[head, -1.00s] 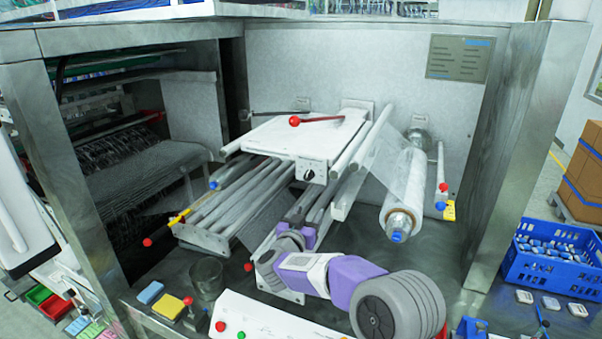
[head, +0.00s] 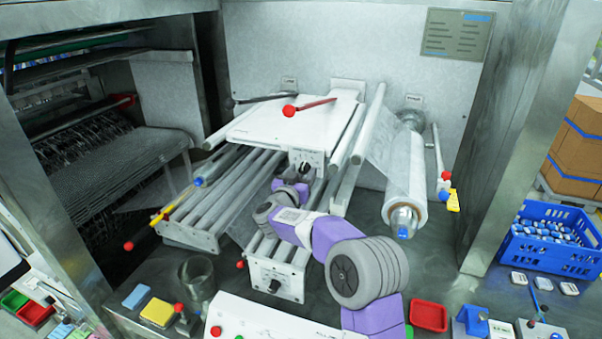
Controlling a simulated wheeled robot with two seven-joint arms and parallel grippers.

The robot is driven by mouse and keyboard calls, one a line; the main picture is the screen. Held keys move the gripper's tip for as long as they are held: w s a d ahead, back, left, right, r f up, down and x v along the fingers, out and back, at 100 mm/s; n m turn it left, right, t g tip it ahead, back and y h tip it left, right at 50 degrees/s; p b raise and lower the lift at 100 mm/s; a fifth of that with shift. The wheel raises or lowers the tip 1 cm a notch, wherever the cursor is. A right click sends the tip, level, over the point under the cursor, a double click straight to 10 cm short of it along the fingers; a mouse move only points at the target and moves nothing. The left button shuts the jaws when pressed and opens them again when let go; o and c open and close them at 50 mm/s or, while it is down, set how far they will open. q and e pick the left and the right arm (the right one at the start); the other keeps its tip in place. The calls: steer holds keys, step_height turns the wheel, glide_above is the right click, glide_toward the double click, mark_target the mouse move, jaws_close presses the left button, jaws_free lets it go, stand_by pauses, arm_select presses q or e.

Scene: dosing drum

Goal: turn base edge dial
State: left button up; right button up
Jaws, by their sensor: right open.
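The base edge dial (head: 275,286) is a black knob on the white front plate of the machine's lower base. Its plate is in plain view below my right arm. A second black dial (head: 304,168) sits on the front plate of the upper white block. My right gripper (head: 291,187) is just below this upper dial, well above the base edge dial. It is open, though its fingers are small and partly hidden by my own wrist. I cannot tell whether it touches the upper plate. My left gripper is not in view.
A film roll (head: 405,190) stands to the right. A metal cup (head: 197,275) and yellow block (head: 158,312) are at lower left. A white button panel (head: 255,318) lies in front. A blue crate (head: 548,243) is at far right.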

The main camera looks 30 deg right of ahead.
steer(key=shift+w, duration=0.1)
steer(key=shift+w+f, duration=0.1)
steer(key=shift+c, duration=0.9)
steer(key=c, duration=0.9)
steer(key=m+b, duration=0.2)
steer(key=m, duration=0.1)
steer(key=shift+m+b, duration=0.85)
steer(key=shift+m, duration=0.85)
